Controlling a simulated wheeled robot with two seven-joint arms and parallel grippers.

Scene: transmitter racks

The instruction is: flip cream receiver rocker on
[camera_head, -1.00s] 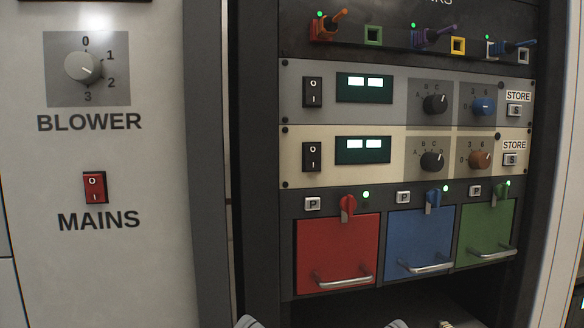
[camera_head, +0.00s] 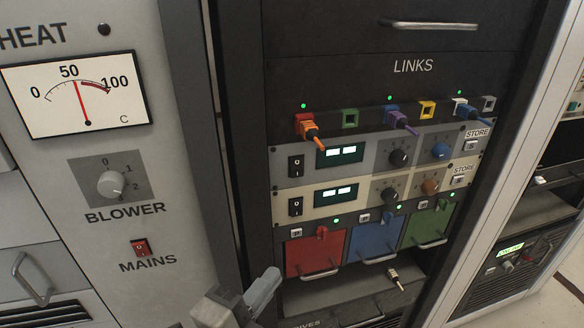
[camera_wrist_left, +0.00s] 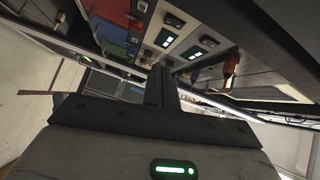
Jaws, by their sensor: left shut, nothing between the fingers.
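The cream receiver (camera_head: 365,198) is the lower of two receiver panels in the dark rack. Its black rocker (camera_head: 296,206) is at the panel's left end; which side is pressed in is too small to tell. Its display (camera_head: 336,194) is lit. The rocker also shows near the top of the left wrist view (camera_wrist_left: 172,20). My left gripper (camera_head: 267,283) is below and left of the rocker, in front of the rack's lower left edge. It is shut and empty, apart from the panel. In the left wrist view its fingers (camera_wrist_left: 161,86) are together. My right gripper is not in view.
A grey receiver (camera_head: 370,157) with a similar rocker (camera_head: 296,166) sits directly above. Orange and purple plugs (camera_head: 310,130) stick out above it. Red, blue and green drawers (camera_head: 315,254) with handles are below. The mains switch (camera_head: 141,247) is on the left cabinet.

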